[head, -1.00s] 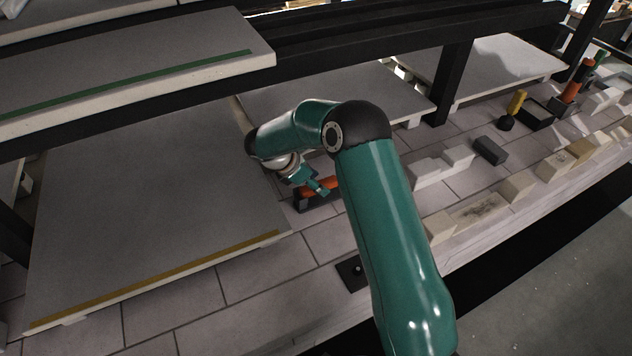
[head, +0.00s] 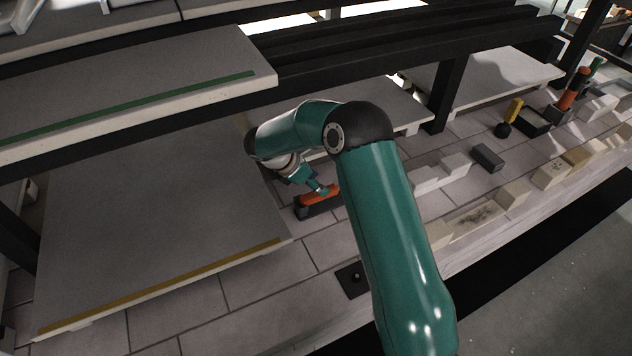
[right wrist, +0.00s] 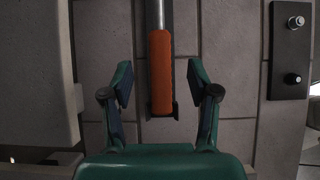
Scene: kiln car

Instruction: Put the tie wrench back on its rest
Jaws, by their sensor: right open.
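The tie wrench has an orange handle (head: 322,196) and lies along a dark rest (head: 302,212) on the brick deck. In the right wrist view its orange handle (right wrist: 160,72) and grey metal shaft (right wrist: 154,14) run up the picture, with the dark rest (right wrist: 176,104) showing along the handle's edge and end. My right gripper (head: 318,188) is at the handle in the head view. In the right wrist view my right gripper (right wrist: 160,82) is open, one finger on each side of the handle, with gaps between. My left gripper is out of view.
A large grey slab (head: 150,220) lies left of the wrench, its edge close to my gripper. A dark plate with knobs (head: 353,278) sits nearer on the deck. Pale blocks (head: 455,165) and a black post (head: 444,88) stand to the right. Shelves overhang behind.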

